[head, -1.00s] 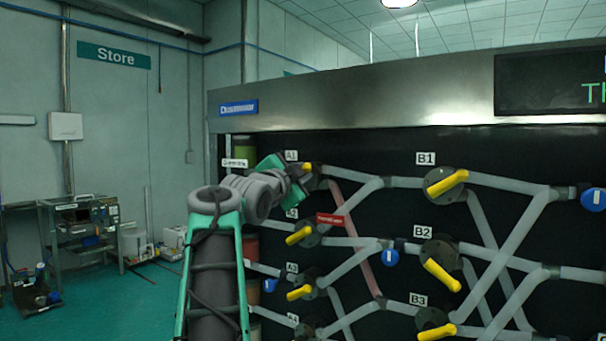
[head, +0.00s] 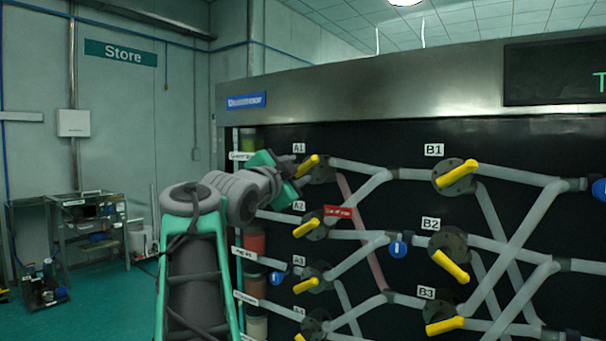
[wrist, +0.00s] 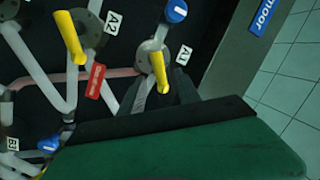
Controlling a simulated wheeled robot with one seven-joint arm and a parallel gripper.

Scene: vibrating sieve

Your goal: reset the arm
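My gripper (head: 296,170) is at the upper left of the pipe panel, close to the yellow handle of valve A1 (head: 309,166). The handle tilts up to the right in the head view. In the wrist view, two dark grey fingers (wrist: 158,96) stand apart beyond the green and black gripper body. The A1 handle (wrist: 159,72) shows in the gap between them in the picture. Nothing is seen gripped. Whether a finger touches the handle cannot be told. My arm reaches in from the lower left.
Valves A2 (head: 304,230), A3 (head: 306,286), B1 (head: 457,174) and B2 (head: 451,266) with yellow handles stick out from the panel. A red tag (head: 338,212) sits near A2. A metal cart (head: 85,230) stands at the far left.

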